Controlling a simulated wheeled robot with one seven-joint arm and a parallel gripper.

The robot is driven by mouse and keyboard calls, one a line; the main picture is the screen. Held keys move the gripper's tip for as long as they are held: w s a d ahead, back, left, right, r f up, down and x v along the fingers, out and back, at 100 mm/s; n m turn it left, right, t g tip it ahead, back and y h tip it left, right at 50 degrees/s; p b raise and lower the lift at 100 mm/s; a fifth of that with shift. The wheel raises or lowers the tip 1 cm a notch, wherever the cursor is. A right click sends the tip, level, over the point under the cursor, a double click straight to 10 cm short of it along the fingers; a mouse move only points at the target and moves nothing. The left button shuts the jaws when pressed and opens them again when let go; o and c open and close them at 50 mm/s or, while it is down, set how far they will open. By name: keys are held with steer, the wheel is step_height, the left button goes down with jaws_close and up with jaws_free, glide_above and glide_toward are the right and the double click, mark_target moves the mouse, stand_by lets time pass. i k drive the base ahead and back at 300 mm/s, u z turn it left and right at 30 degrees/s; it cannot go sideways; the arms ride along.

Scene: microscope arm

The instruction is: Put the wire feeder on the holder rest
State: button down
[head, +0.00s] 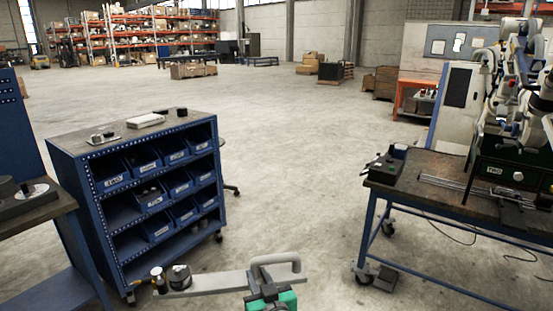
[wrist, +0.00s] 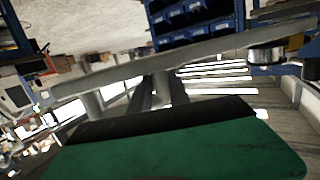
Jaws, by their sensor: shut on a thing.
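A long grey bar-shaped device, which I take to be the wire feeder (head: 215,282), has a raised loop handle at its right end. A dark round knob and a brass-coloured fitting sit at its left end. My gripper (head: 268,287), with green housing, is shut on it near the handle, at the bottom of the head view. The bar also crosses the wrist view (wrist: 200,52) at a slant, with its round knob at the right. The fingertips are partly hidden. I cannot clearly identify the holder rest.
A blue bin cart (head: 150,190) stands close behind the bar's left end. A workbench (head: 445,180) at right carries a black box (head: 395,172) and green-and-white machinery (head: 510,120). Another bench (head: 30,210) stands at far left. The floor between is clear.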

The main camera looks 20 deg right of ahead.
mark_target(514, 220)
steer(key=z, duration=0.85)
steer(key=i, duration=1.3)
steer(key=z, duration=0.6)
steer(key=i, duration=0.6)
steer(key=z, duration=0.05)
